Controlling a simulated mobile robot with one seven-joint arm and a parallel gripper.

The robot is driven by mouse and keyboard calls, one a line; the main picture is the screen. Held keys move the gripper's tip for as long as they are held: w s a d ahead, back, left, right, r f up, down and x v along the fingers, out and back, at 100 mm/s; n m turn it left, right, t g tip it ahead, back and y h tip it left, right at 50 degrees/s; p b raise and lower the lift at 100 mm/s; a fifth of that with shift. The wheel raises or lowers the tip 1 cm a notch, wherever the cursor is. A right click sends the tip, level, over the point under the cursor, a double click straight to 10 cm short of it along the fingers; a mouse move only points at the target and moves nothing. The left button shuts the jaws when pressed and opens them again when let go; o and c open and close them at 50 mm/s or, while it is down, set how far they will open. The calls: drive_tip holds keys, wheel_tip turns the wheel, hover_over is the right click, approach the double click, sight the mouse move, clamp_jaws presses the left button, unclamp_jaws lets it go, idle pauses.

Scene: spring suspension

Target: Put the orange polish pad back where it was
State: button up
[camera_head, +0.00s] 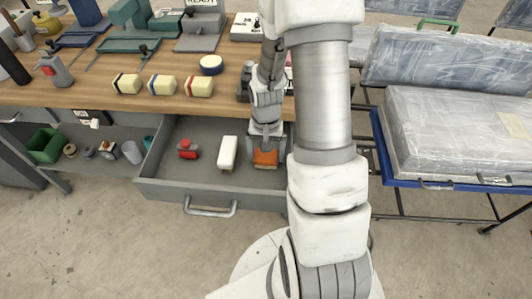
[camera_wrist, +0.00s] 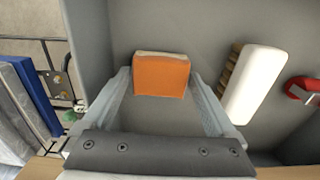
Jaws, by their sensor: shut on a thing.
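The orange polish pad (camera_head: 265,158) is in the right part of the open grey drawer (camera_head: 165,190), below the bench top. It has a pale edge along its far side, seen in the wrist view (camera_wrist: 161,78). My gripper (camera_head: 266,150) reaches down into the drawer with its two fingers at either side of the pad, shut on it. The wrist view shows the fingers (camera_wrist: 163,88) flanking the pad. I cannot tell whether the pad touches the drawer floor.
A white-backed brush (camera_head: 228,152) lies just left of the pad in the drawer, and a red item (camera_head: 187,149) lies further left. A blue-framed cart (camera_head: 455,190) with wrapped panels stands right.

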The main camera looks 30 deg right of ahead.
drive_tip(key=shift+f, duration=0.15)
drive_tip(key=o, duration=0.8)
drive_tip(key=shift+o, duration=0.2)
wheel_tip(320, 180, up, 12)
drive_tip(key=p, duration=0.3)
wheel_tip(320, 180, up, 13)
drive_tip(key=n+t, duration=0.3)
hover_over(266, 156)
drive_tip(key=s+a, duration=0.3)
drive_tip(key=a, duration=0.2)
drive_tip(key=s+a+r+n+t, duration=0.35)
drive_tip(key=s+a+r, duration=0.25)
drive_tip(key=s+r, duration=0.3)
wheel_tip(266, 156, up, 11)
drive_tip(key=p, duration=1.1)
drive_tip(key=shift+d+g+p, duration=0.2)
drive_tip(key=shift+g+p, duration=0.1)
drive_tip(key=shift+g, duration=0.15)
